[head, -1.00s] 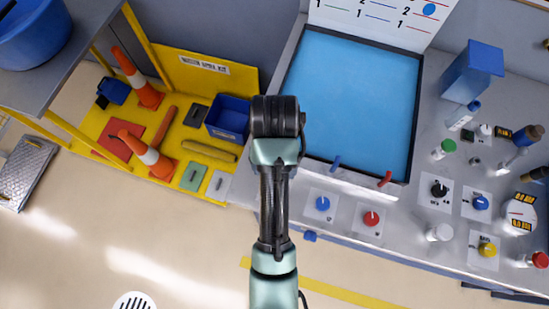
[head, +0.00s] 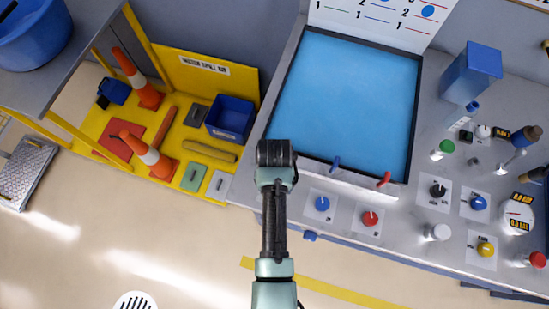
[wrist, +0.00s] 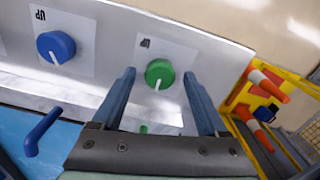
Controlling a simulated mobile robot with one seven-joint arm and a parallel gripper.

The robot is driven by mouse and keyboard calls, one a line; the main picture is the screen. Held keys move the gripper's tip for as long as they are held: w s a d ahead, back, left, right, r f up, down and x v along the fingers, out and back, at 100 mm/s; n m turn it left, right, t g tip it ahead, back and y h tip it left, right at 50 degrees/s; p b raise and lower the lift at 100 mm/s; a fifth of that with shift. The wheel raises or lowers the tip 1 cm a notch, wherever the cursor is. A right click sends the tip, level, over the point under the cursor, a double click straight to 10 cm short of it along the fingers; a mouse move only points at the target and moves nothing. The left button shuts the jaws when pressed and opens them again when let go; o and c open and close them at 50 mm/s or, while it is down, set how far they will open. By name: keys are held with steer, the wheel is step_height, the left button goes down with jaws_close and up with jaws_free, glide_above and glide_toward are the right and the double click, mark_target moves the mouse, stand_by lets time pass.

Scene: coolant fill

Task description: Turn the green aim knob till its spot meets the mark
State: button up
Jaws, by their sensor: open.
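The green aim knob (wrist: 160,74) sits on a white card on the panel in the wrist view, its pale pointer line aimed down and slightly left. My gripper (wrist: 160,76) is open, its blue-grey fingers to the left and right of the knob in the picture. I cannot tell whether they touch it. A small green piece (wrist: 143,129) shows below the knob, partly hidden by the gripper's body. In the head view the green knob and my fingers are hidden by my arm. A board with numbered coloured lines carries a blue spot (head: 428,11); no green spot is visible there.
A blue knob (wrist: 56,47) and a blue lever (wrist: 42,130) are left of my gripper in the wrist view. The head view shows a red knob (head: 370,218), a blue tank surface (head: 345,100) and more controls to the right. Orange cones (head: 147,155) stand left.

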jaws_close()
steer(key=shift+r+n+p, duration=0.15)
steer(key=shift+n+p, duration=0.5)
steer(key=shift+n, duration=0.35)
steer(key=shift+f+n+p, duration=0.2)
steer(key=shift+n+p, duration=0.15)
steer(key=shift+n, duration=0.95)
jaws_free()
step_height(320, 180, up, 13)
steer(key=b, duration=0.1)
